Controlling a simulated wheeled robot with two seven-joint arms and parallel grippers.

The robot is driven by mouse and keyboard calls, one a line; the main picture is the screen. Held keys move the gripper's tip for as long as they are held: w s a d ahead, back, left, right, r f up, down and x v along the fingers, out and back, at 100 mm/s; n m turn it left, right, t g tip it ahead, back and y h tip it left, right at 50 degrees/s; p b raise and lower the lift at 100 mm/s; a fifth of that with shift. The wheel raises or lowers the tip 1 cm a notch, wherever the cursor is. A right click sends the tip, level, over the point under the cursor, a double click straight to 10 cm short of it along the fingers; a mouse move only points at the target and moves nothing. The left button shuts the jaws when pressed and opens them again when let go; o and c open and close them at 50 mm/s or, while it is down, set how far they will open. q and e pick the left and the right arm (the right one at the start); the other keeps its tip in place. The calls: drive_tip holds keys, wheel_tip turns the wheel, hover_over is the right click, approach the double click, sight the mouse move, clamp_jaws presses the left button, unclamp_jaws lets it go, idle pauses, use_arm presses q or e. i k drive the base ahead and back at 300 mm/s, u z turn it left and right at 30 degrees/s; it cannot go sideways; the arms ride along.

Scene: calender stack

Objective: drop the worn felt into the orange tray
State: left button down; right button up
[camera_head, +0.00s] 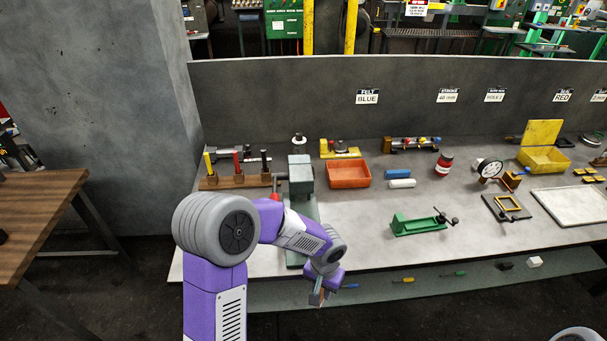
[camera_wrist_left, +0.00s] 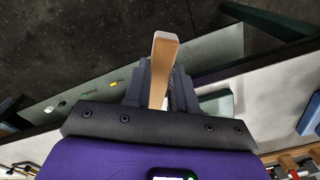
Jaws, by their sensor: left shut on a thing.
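The orange tray (camera_head: 348,174) sits on the bench near the middle back, upright, and looks empty. My left gripper (camera_head: 318,292) is in front of the bench's front edge, low and well short of the tray. It is shut on a tan, flat-sided piece (camera_wrist_left: 161,70), which sticks out beyond the fingers in the left wrist view. I cannot tell for certain that this piece is the worn felt. A blue roll (camera_head: 398,174) and a white roll (camera_head: 402,183) lie on the bench right of the tray. My right gripper is not in view.
A grey-green press (camera_head: 300,175) stands left of the tray. A green vise-like fixture (camera_head: 420,223) is on the bench to the right. A sign (camera_head: 368,96) on the back panel reads FELT BLUE. Small tools lie on the lower shelf (camera_head: 430,290). The bench in front of the tray is clear.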

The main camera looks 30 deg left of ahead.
sight(343, 178)
drive_tip(key=u, duration=0.05)
drive_tip(key=i, duration=1)
